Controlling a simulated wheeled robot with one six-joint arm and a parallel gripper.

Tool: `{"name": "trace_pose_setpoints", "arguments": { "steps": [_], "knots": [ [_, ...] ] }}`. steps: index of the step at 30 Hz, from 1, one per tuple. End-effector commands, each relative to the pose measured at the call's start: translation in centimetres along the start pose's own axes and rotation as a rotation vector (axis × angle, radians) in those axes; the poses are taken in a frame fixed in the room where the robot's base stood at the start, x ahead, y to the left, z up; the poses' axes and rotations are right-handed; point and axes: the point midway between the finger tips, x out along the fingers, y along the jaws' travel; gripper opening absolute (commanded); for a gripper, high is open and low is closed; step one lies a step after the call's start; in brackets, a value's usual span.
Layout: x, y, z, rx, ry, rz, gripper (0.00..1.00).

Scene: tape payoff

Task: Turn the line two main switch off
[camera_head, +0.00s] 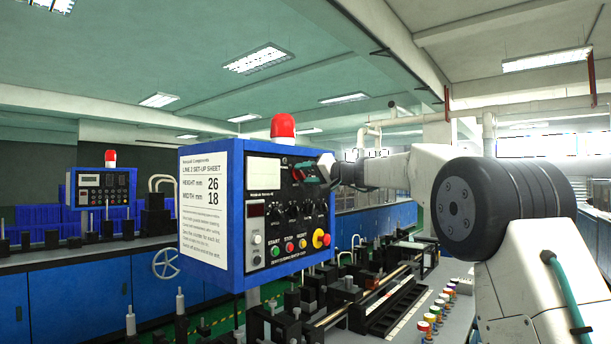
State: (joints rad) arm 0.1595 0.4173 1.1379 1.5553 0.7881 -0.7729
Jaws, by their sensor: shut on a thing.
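The line two control box (214,279) is blue with a black front panel and hangs in the middle of the view. A sheet (206,210) on its left side reads LINE 2 SET-UP SHEET. The main switch (304,171), with red and green showing, is at the upper right of the panel. My gripper (318,169) reaches it from the right and is shut on its handle. The fingers partly hide the switch, so I cannot tell its exact position.
A red lamp (283,126) tops the box. Buttons, knobs and a red-yellow emergency stop (321,238) sit low on the panel. Below are machine rails and a row of coloured pegs (433,318). A second control box (101,189) stands far left.

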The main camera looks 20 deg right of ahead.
Motion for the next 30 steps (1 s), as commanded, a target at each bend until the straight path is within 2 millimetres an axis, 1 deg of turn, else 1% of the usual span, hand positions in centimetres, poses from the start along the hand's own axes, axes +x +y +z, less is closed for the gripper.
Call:
{"name": "trace_pose_setpoints", "arguments": {
  "steps": [12,13,14,15,24,26,30],
  "knots": [
    [0.0,0.2,0.1,-0.006,-0.002,0.002,0.21],
    [0.0,0.1,0.1,-0.006,-0.002,0.002,0.52],
    [0.0,0.1,0.1,-0.006,-0.002,0.002,0.6],
    [0.0,0.1,0.1,-0.006,-0.002,0.002,0.65],
    [-0.2,0.0,0.0,-0.006,-0.001,0.0,0.65],
    [-0.7,0.0,0.0,-0.005,-0.001,0.001,0.65],
    [-2.9,0.0,0.0,-0.005,0.001,0.002,0.65]
  ]
}}
